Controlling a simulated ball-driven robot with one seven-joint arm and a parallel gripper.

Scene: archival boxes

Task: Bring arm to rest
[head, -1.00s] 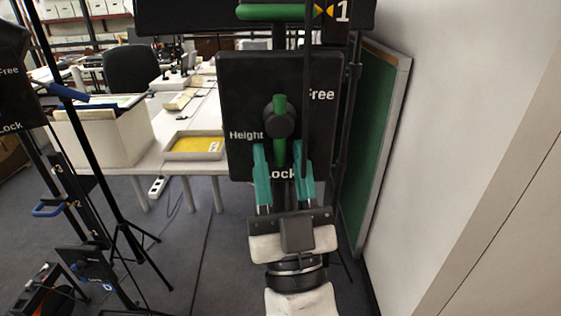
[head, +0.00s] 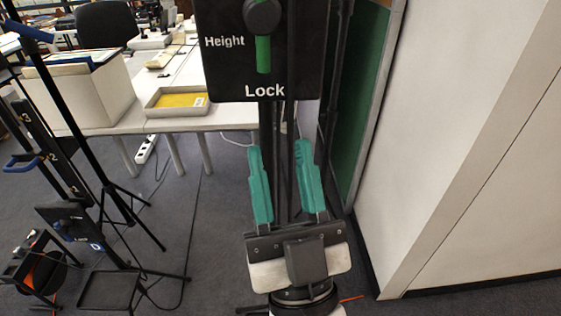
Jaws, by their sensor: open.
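My gripper (head: 279,150) is in the head view, low and centre, with its two teal fingers pointing up the picture. The fingers stand apart and nothing is held between them. Behind them run the dark poles of a stand. Above the fingertips is a black panel (head: 225,75) marked "Height" and "Lock", with a round black knob (head: 262,16) and a green lever (head: 263,54) that points down toward "Lock". The fingertips show below the panel's lower edge. The top of the panel is cut off by the frame.
A white table (head: 226,116) with a yellow-bottomed tray (head: 152,104) and a box of folders (head: 105,95) stands back left. Tripod stands (head: 125,213) and a cable reel (head: 44,272) are on the left floor. A white wall (head: 440,110) and green board (head: 362,100) bound the right.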

